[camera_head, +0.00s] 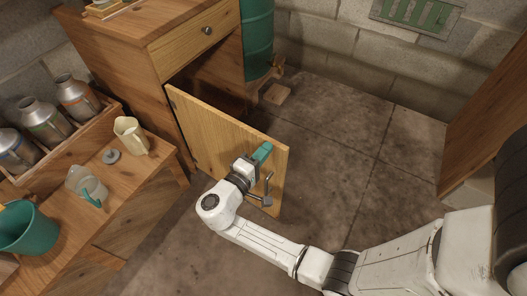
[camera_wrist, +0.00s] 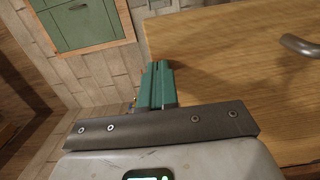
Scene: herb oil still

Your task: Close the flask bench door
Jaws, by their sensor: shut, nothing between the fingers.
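The flask bench door (camera_head: 211,137) is a light wooden panel standing wide open, swung out from the dark cabinet opening on its left-hand hinge side. In the wrist view the door (camera_wrist: 235,50) fills the right side, with part of its metal handle (camera_wrist: 300,45) at the edge. My gripper (camera_head: 262,153) is shut and empty, its green fingers close to the door's outer face near the top edge. The fingers show in the wrist view (camera_wrist: 158,85) against the door's edge region; I cannot tell whether they touch it. The handle (camera_head: 267,188) is beside my gripper.
The wooden bench (camera_head: 155,50) has a closed drawer above the opening. A green barrel (camera_head: 257,40) stands beyond it. A low table at left holds a jug (camera_head: 131,135), a glass pitcher (camera_head: 84,184) and a green bucket (camera_head: 27,230). The concrete floor (camera_head: 345,130) is mostly clear.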

